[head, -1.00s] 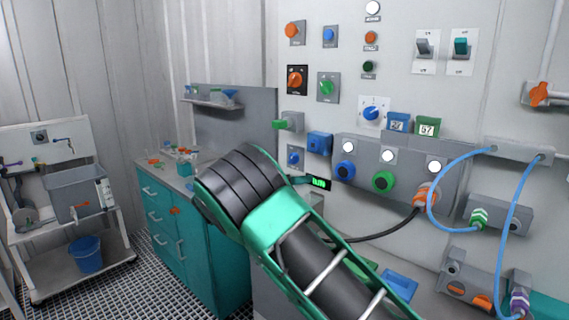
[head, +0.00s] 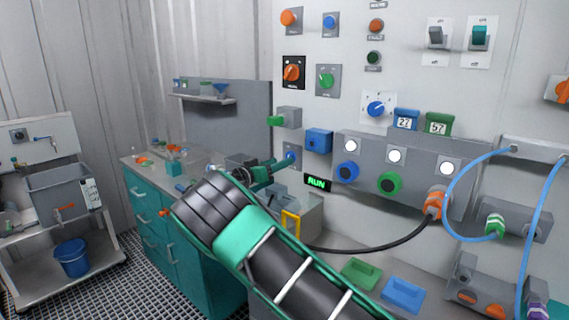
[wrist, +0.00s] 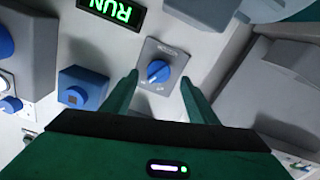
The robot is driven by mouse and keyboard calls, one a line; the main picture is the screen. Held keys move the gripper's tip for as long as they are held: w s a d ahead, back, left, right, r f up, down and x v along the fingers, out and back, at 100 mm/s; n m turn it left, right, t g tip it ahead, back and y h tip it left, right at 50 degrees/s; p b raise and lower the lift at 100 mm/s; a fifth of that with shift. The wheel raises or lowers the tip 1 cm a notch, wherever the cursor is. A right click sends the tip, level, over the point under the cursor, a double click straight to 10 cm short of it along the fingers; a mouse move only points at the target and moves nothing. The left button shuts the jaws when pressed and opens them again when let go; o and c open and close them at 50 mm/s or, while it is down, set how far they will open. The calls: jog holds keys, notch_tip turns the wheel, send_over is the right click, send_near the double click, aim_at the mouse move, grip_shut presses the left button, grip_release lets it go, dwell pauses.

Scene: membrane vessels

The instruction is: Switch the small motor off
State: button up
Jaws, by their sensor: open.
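A small blue rotary knob (wrist: 158,71) sits on a grey square plate with small lettering, too small to read surely. It also shows in the head view (head: 291,159), low on the panel's left. Its white mark points to the lower left in the wrist view. My gripper (wrist: 160,79) is open, with one finger on each side of the knob and a gap to each. In the head view my gripper (head: 272,171) reaches the knob from the left. A green display reading RUN (head: 317,183) is below right of the knob.
A blue box-shaped fitting (head: 318,140) is just above right of the knob. A grey box with a yellow frame (head: 290,223) stands below. Blue (head: 347,172) and green (head: 390,183) round buttons are to the right. A teal cabinet (head: 190,235) stands left.

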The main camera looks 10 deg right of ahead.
jog(key=shift+x, duration=1.95)
jog(key=c, duration=1.1)
jog(key=shift+o, duration=0.2)
jog(key=shift+n, duration=0.4)
jog(key=n, duration=1.1)
jog(key=shift+a, duration=0.2)
jog(key=shift+n, duration=0.3)
